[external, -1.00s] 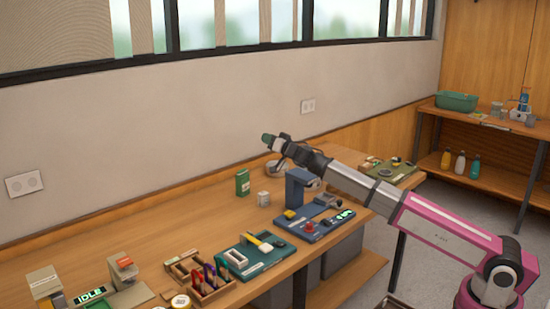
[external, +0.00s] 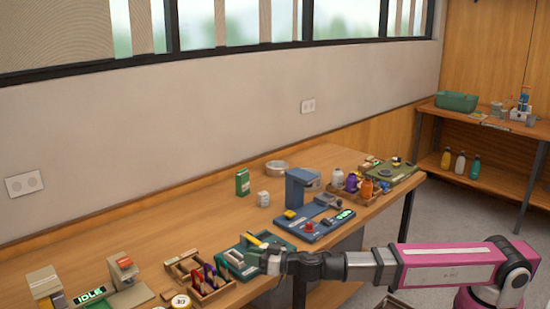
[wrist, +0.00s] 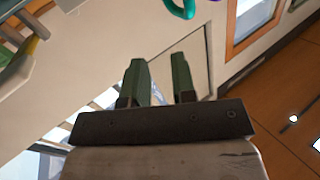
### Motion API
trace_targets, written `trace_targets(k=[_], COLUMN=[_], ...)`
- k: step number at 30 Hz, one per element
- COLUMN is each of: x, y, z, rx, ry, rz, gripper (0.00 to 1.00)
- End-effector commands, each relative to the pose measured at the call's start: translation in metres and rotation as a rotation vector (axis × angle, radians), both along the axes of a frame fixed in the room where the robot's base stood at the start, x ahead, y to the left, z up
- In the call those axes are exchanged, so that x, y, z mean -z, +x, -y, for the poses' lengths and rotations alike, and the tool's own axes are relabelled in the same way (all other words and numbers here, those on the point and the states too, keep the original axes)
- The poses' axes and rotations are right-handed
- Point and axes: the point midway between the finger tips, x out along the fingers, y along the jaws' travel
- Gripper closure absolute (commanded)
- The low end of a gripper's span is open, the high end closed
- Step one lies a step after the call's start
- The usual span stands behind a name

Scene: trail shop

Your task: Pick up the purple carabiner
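The purple carabiner (external: 210,273) is in a wooden tray (external: 212,297) of colored carabiners near the front of the bench. It is small there, with a red one on its left and a teal one on its right. In the wrist view a purple curved piece (wrist: 208,24), likely this carabiner, is cut off at the top edge beside a teal one (wrist: 181,9). My gripper (wrist: 160,75) is open, with two dark green fingers apart and nothing between them. In the external view my gripper (external: 270,262) is right of the tray, over the bench's front edge.
A green tray (external: 232,262) with a yellow-handled tool lies right beside the carabiner tray, partly behind my gripper. A blue device (external: 298,190) stands further right, before a box of bottles (external: 352,190). A round tape-like item (external: 181,302) sits at the front left.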

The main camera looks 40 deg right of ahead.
Motion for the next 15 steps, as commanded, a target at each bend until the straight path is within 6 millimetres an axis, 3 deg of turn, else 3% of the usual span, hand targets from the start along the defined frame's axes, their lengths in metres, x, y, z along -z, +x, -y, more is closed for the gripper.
trace_targets(k=[3,7,11,15], x=[0.021,0.034,0.038,0.038], y=[-0.03,-0.049,-0.054,-0.044], z=[-0.028,-0.044,-0.051,-0.059], rx=[-0.036,-0.057,-0.063,-0.063], ry=[-0.089,-0.149,-0.17,-0.171], rz=[0.042,0.075,0.089,0.091], gripper=[0.75,0.75,0.75,0.75])
